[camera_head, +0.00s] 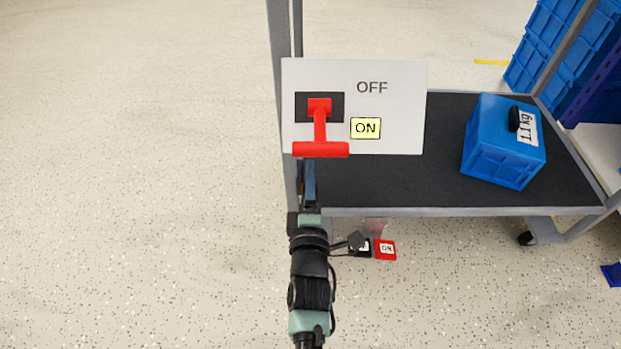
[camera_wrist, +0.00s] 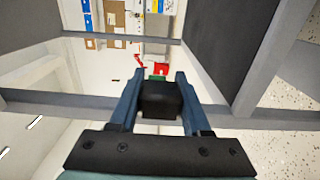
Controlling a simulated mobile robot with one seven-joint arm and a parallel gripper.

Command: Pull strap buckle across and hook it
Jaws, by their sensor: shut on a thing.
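No strap, buckle or hook can be made out. A white panel (camera_head: 400,100) marked OFF and ON stands upright on a grey frame, with a yellow ON label. Its red T-shaped lever (camera_head: 320,125) points down, with the crossbar at the bottom. My gripper (camera_head: 309,180) is just below the crossbar; its tips are hard to see there. In the wrist view, my two blue fingers (camera_wrist: 158,98) are shut on a black block (camera_wrist: 160,102) that fills the gap between them. A small green piece and red parts show beyond the block. Contact with the lever cannot be told.
A cart with a dark shelf (camera_head: 400,182) stands behind and right of the panel. A blue crate (camera_head: 492,155) with a weight label sits on it. Small black and red ON tags (camera_head: 386,250) show below the shelf edge. The speckled floor on the left is clear.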

